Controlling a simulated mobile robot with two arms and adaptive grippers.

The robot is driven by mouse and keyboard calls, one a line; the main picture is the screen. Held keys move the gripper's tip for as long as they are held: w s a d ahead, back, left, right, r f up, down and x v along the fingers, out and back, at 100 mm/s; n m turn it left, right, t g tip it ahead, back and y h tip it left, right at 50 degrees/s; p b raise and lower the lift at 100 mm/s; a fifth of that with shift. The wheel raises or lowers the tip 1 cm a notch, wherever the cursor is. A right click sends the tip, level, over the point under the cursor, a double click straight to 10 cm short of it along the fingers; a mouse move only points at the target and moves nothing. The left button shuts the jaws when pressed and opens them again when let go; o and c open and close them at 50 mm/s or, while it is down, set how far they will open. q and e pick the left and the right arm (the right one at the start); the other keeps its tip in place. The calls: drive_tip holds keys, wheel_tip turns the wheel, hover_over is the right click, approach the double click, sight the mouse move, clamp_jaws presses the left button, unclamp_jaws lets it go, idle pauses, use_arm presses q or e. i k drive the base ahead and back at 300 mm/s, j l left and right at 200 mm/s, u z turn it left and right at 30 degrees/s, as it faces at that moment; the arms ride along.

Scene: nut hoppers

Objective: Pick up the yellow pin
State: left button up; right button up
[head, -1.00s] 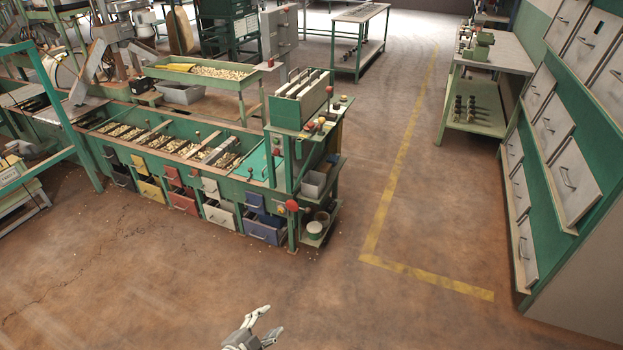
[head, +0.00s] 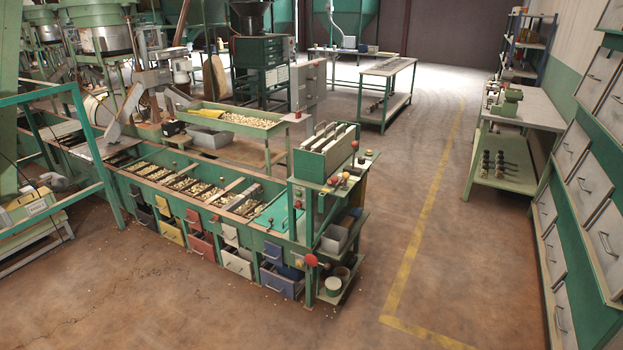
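I cannot make out a yellow pin for certain in the head view. Several small knobbed pins, some red, stand on the end shelf (head: 352,172) of the green sorting bench (head: 228,243); they are too small to tell each colour. A yellow object (head: 203,113) lies at the left end of the raised tray of nuts (head: 268,127). Neither of my grippers is in view.
The green bench has several coloured drawers, some pulled out, such as a blue one (head: 282,281). A grey-topped table (head: 520,107) stands at the right, near a wall of green-framed hoppers (head: 590,235). Open floor (head: 415,190) with a yellow line lies between.

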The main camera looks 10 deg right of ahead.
sight(345, 175)
drive_tip(key=i+l+u, duration=0.1)
drive_tip(key=i+l, duration=0.15)
drive_tip(key=i+l+u, duration=0.15)
drive_tip(key=l, duration=0.25)
drive_tip(key=i+l+u, duration=0.1)
drive_tip(key=i+l, duration=0.15)
drive_tip(key=i+l+u, duration=0.15)
drive_tip(key=l, duration=0.3)
drive_tip(key=i+l+u, duration=0.1)
drive_tip(key=l, duration=0.3)
drive_tip(key=i, duration=0.1)
